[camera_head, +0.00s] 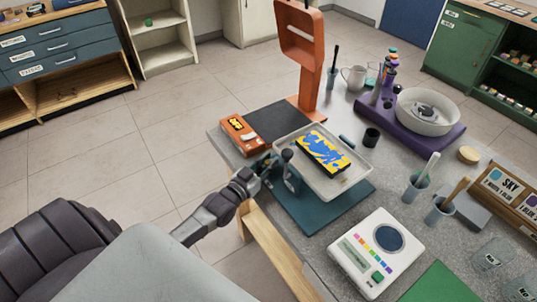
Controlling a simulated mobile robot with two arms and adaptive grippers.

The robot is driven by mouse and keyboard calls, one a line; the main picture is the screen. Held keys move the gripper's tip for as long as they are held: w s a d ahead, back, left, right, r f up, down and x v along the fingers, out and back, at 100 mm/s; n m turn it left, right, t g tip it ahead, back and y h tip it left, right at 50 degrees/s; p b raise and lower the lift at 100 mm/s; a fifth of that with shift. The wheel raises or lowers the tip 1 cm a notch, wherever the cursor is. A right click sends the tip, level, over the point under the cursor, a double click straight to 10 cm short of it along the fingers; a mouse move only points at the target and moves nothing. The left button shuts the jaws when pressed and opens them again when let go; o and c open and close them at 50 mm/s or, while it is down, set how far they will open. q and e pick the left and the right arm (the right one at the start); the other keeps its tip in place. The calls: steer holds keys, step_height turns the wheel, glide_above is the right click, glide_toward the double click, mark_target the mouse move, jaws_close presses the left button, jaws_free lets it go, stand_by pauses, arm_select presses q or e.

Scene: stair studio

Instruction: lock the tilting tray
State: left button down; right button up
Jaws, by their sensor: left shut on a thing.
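The tilting tray (352,178) is a shallow white tray on a teal base (318,217). It looks tilted, and a black panel with blue and yellow paint (323,152) lies in it. A dark rounded knob (287,155) stands at the tray's near left side, by a teal bracket. My left gripper (269,168) is at that side, shut on a small part of the tray's mount, apparently its lever. The fingers and the mount overlap, so the exact contact is hard to see. My right gripper is out of view.
An orange stand (302,50) rises behind the tray, with an orange box (242,135) at its left. Open floor lies left of the table.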

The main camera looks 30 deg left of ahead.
arm_select(q)
steer(key=shift+a+n+y+p, duration=0.1)
steer(key=shift+n+y+p, duration=0.4)
steer(key=shift+y, duration=0.3)
steer(key=c, duration=1.1)
jaws_free()
steer(key=shift+s, duration=0.3)
steer(key=s, duration=1.1)
steer(key=shift+s, duration=0.15)
steer(key=shift+s, duration=0.1)
